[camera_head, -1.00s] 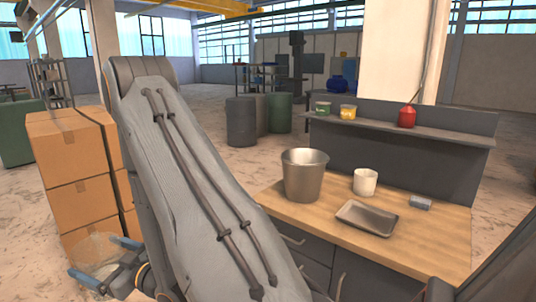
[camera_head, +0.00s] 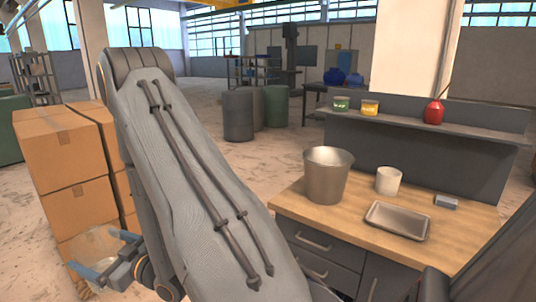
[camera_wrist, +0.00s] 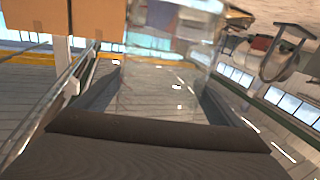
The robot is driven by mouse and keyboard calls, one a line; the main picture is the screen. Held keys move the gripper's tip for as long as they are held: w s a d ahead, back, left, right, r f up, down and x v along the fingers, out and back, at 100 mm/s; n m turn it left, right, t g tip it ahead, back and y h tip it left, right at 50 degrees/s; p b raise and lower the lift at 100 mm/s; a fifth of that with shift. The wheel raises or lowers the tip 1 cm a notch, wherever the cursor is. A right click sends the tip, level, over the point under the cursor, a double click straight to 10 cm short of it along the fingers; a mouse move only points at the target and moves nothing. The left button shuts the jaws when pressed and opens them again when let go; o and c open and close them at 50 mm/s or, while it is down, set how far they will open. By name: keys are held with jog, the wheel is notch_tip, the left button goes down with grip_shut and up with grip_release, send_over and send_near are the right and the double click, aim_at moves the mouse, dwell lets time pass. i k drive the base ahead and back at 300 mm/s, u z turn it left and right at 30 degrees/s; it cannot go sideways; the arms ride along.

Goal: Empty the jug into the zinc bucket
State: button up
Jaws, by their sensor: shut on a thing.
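The jug is clear and see-through (camera_head: 92,246), at the lower left in the head view, in front of the cardboard boxes. My gripper (camera_head: 104,253) is shut on it, with blue-grey fingers on either side. In the wrist view the clear jug (camera_wrist: 165,85) fills the upper middle between my fingers. I cannot tell whether it holds anything. The zinc bucket (camera_head: 328,175) stands upright on the wooden bench, well to the right of the jug and apart from it. My arm fills the space between them in the head view. The bucket's inner bottom is hidden.
A white cup (camera_head: 388,181), a metal tray (camera_head: 398,221) and a small grey block (camera_head: 446,202) lie right of the bucket on the bench (camera_head: 340,214). A shelf (camera_head: 480,133) behind holds two tins and a red can (camera_head: 433,112). Cardboard boxes (camera_head: 65,150) stand at left.

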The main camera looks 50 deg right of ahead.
aim_at(327, 169)
jog(key=z, duration=1.95)
